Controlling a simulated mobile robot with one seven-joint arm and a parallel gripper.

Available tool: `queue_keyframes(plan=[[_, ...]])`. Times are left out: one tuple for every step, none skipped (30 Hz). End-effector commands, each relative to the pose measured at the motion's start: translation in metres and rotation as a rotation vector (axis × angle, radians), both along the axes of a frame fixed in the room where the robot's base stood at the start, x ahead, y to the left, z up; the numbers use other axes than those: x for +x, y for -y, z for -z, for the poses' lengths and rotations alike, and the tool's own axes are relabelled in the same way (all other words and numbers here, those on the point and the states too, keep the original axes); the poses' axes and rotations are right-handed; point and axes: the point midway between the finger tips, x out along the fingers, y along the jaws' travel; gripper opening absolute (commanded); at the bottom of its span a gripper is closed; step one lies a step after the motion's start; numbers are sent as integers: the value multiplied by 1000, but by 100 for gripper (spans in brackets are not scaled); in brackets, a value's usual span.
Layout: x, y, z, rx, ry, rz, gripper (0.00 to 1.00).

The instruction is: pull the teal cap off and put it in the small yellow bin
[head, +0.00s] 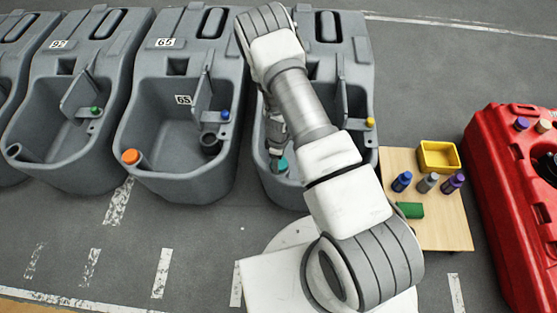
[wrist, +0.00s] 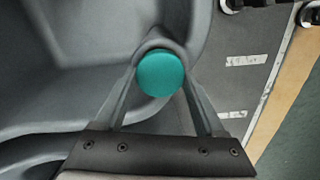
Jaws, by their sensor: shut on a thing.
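The teal cap (head: 279,165) is on the near left corner of the grey tank (head: 284,192) that my arm reaches over. In the wrist view the round teal cap (wrist: 160,73) sits between the two fingertips, over the tank's rounded corner. My gripper (wrist: 160,80) is shut on the cap, with a finger on each side. In the head view my gripper (head: 277,150) is partly hidden by my arm.
The wooden table (head: 450,232) also holds blue, grey and purple bottles (head: 402,182) and a green block (head: 410,210). A red machine (head: 510,190) stands at the right. Another grey tank with an orange cap (head: 130,157) is at the left. Open floor lies in front.

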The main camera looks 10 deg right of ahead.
Motion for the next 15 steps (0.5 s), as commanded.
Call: queue_keyframes(plan=[[0,0,-1,0,0,0,5],[0,0,-2,0,0,1,5],[0,0,-2,0,0,1,5],[0,0,-3,0,0,1,5],[0,0,-3,0,0,1,5],[0,0,-4,0,0,1,5],[0,0,-4,0,0,1,5],[0,0,-5,0,0,2,5],[0,0,-5,0,0,2,5],[0,0,-6,0,0,2,5],[0,0,-6,0,0,1,5],[0,0,-7,0,0,1,5],[0,0,-7,0,0,1,5],[0,0,-8,0,0,1,5],[0,0,-8,0,0,1,5]])
